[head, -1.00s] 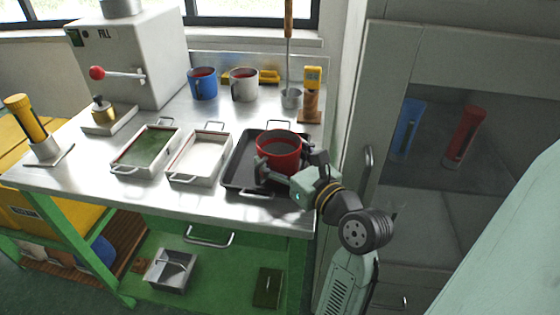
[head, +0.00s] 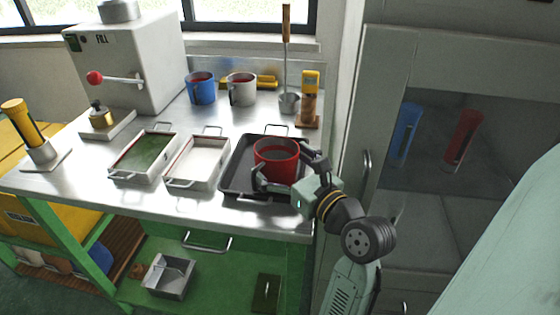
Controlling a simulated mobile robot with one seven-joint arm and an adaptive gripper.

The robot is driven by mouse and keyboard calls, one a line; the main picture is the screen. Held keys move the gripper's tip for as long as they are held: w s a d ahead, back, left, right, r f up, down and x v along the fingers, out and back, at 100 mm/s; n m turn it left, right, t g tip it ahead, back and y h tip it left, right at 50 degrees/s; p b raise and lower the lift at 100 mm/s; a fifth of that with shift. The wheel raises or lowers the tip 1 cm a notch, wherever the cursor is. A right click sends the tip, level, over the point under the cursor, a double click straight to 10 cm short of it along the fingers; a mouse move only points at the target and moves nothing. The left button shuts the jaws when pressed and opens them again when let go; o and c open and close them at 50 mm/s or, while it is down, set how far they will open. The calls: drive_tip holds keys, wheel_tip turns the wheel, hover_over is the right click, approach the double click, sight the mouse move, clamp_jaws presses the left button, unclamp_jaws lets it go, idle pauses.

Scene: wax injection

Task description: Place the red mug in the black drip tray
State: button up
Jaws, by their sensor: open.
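The red mug (head: 276,160) stands upright in the black drip tray (head: 236,178), toward its right side, with dark red contents showing at its open top. The tray lies on the metal worktop near the right end. My gripper (head: 286,174) is open at the mug's front right. One finger is at the mug's lower left front and the other at its right side. I cannot tell whether the fingers touch the mug. Part of the tray's right side is hidden by the gripper and mug.
Left of the drip tray are a white-filled tray (head: 198,163) and a green-filled tray (head: 145,156). A blue mug (head: 201,89) and a white mug (head: 242,90) stand behind. A ladle (head: 288,70) and yellow device (head: 310,84) are at the back right. A grey cabinet (head: 440,70) bounds the right.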

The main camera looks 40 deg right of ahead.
drive_tip(key=s, duration=0.7)
drive_tip(key=s+a+b, duration=0.1)
drive_tip(key=s, duration=0.3)
drive_tip(key=shift+s+r, duration=0.1)
idle(1.3)
